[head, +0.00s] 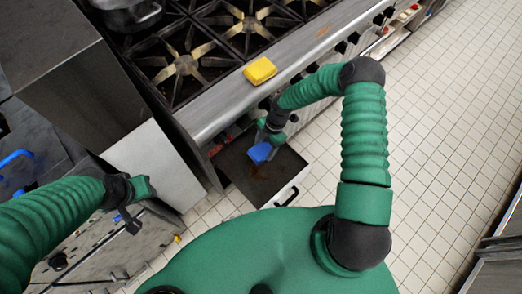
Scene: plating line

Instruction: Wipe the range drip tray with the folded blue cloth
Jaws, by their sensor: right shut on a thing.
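The range drip tray (240,180) is a dark, shallow drawer pulled out from the range front. Brown residue shows on its floor. The folded blue cloth (260,153) is inside the tray's outline, under my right gripper (267,138), which is shut on it. I cannot tell whether the cloth is pressed on the tray floor. My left gripper (130,218) is at the left, away from the tray, beside a pale panel. Its fingers are small and dark, and I cannot tell whether they are open.
The range top (205,60) has several burners and a pot (130,12) at the back left. A yellow block (260,71) lies on the range's front ledge. The tray's handle (287,197) faces me. Tiled floor (440,150) is clear at right.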

